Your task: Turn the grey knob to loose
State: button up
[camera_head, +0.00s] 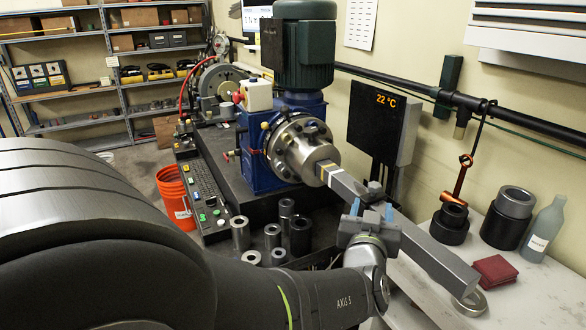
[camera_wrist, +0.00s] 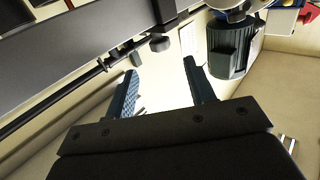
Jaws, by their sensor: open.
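A long grey bar (camera_head: 432,252) sticks out from the round steel flange (camera_head: 300,148) of the blue machine, toward the front right. A dark collar sits on the bar (camera_wrist: 80,50) in the wrist view, with a small grey knob (camera_wrist: 160,44) below it. In the head view the collar (camera_head: 374,187) shows small on the bar, and I cannot make out the knob clearly. My gripper (camera_head: 372,209) is open and empty just in front of the bar. In the wrist view its fingers (camera_wrist: 160,70) are spread, with the knob beyond and between the tips, apparently not touching. No loose marking is readable.
A white bench (camera_head: 535,297) at right holds dark sockets (camera_head: 507,217), a grey bottle (camera_head: 545,228) and a red cloth (camera_head: 494,269). Several metal cylinders (camera_head: 240,233) stand below the machine. An orange bucket (camera_head: 175,197) is at left. A temperature display (camera_head: 380,122) hangs behind the bar.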

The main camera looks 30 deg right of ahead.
aim_at(377, 190)
jog(key=x, duration=1)
jog(key=shift+a+f, duration=0.1)
jog(key=shift+c, duration=0.4)
jog(key=c, duration=0.9)
jog(key=shift+n+t+y, duration=0.3)
jog(key=shift+y, duration=0.1)
jog(key=shift+n+t+y, duration=0.7)
jog(key=shift+y, duration=0.1)
jog(key=shift+n+t+y, duration=0.9)
jog(key=shift+n+y, duration=0.4)
jog(key=shift+y, duration=0.5)
jog(key=o, duration=1)
